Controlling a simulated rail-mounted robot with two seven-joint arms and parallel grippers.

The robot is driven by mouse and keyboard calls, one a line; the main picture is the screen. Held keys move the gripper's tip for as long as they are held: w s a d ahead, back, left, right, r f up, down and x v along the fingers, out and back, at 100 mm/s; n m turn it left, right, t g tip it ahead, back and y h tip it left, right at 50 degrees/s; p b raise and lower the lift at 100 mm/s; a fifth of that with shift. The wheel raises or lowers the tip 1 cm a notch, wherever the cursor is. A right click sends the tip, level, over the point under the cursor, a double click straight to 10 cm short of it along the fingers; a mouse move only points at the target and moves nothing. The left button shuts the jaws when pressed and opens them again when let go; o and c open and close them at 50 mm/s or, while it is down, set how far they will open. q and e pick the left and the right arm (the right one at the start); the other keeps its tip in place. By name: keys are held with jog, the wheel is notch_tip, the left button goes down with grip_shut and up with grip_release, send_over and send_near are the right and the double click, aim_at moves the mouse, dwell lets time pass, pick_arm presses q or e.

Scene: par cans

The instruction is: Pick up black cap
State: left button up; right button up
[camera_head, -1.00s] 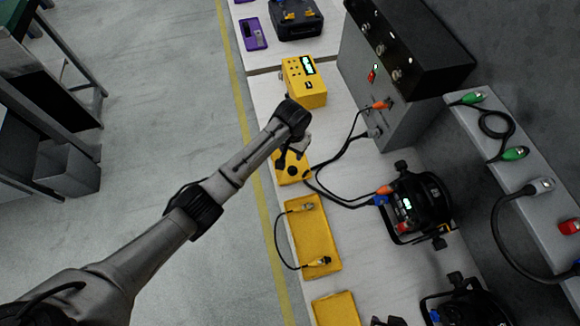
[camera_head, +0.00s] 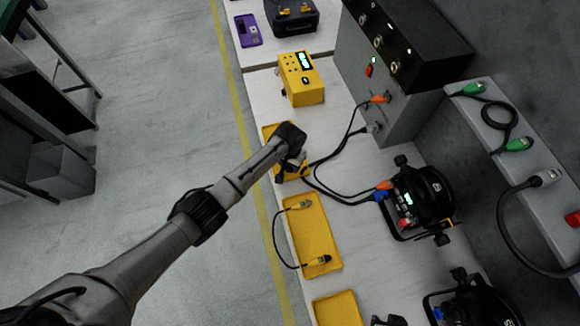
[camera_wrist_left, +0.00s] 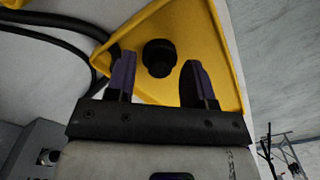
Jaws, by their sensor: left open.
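The black cap (camera_wrist_left: 159,57) is a small round knob-like piece in a yellow tray (camera_wrist_left: 196,16) in the left wrist view. My left gripper (camera_wrist_left: 155,66) is open, with one purple-dark finger on each side of the cap. Clear gaps show between the cap and both fingers, so it is not gripped. In the head view my left gripper (camera_head: 288,172) is over the tray beside the yellow box, and the cap is hidden behind it there. My right gripper cannot be made out.
A yellow tester box (camera_head: 301,78) stands just beyond the gripper. A yellow tray with a short cable (camera_head: 312,235) lies nearer. Black cables run right to a par can (camera_head: 424,203) and a grey cabinet (camera_head: 385,85).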

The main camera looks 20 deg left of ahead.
pick_arm(q)
jog(key=shift+f, duration=0.65)
jog(key=c, duration=0.7)
jog(key=shift+r, duration=0.15)
notch_tip(320, 180, up, 4)
jog(key=shift+r+p, duration=0.15)
jog(key=shift+p, duration=0.5)
jog(key=s+d+r, duration=0.2)
jog(key=d+r, duration=0.4)
jog(key=d, duration=0.5)
jog(key=shift+s+d+r+p, duration=0.2)
jog(key=shift+d+r+p, duration=0.05)
jog(key=shift+p, duration=0.1)
